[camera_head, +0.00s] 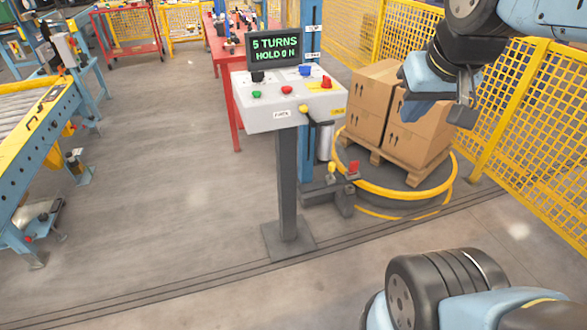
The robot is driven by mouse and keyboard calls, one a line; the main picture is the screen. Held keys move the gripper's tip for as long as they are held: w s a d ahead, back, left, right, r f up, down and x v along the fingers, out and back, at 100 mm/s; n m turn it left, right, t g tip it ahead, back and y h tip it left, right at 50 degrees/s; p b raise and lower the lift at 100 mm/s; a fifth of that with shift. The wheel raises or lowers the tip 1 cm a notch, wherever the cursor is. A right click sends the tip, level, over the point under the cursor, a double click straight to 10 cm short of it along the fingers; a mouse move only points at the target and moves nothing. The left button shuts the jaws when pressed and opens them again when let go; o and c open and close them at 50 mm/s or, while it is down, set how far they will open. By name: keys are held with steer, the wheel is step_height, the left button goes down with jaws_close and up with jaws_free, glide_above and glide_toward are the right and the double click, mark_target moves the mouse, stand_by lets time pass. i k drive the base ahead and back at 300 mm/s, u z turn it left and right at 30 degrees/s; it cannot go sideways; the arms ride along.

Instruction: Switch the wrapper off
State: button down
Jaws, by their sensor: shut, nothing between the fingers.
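The wrapper's control console (280,118) stands on a grey post left of the turntable (395,190). Its screen (275,48) reads "5 TURNS HOLD ON". The sloped panel has a black knob (257,76), a blue knob (305,71), a green button (257,95), a small red button (287,90), a larger red control (326,82) and a small orange control (303,108). The panel labels are too small to read surely. My gripper (463,116) is shut and empty at the upper right, apart from the console, and covers part of the cartons in the picture.
Stacked cartons (373,94) stand on a wooden pallet (384,157) on the turntable. Yellow mesh fencing (540,100) runs along the right. A roller conveyor (38,125) is at left and a red table (224,54) behind the console. Open floor lies left of the post.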

mark_target(327, 83)
steer(key=z, duration=0.05)
steer(key=i, duration=1)
steer(key=u, duration=1.15)
steer(key=k, duration=1)
steer(key=z, duration=0.65)
steer(key=i, duration=1.05)
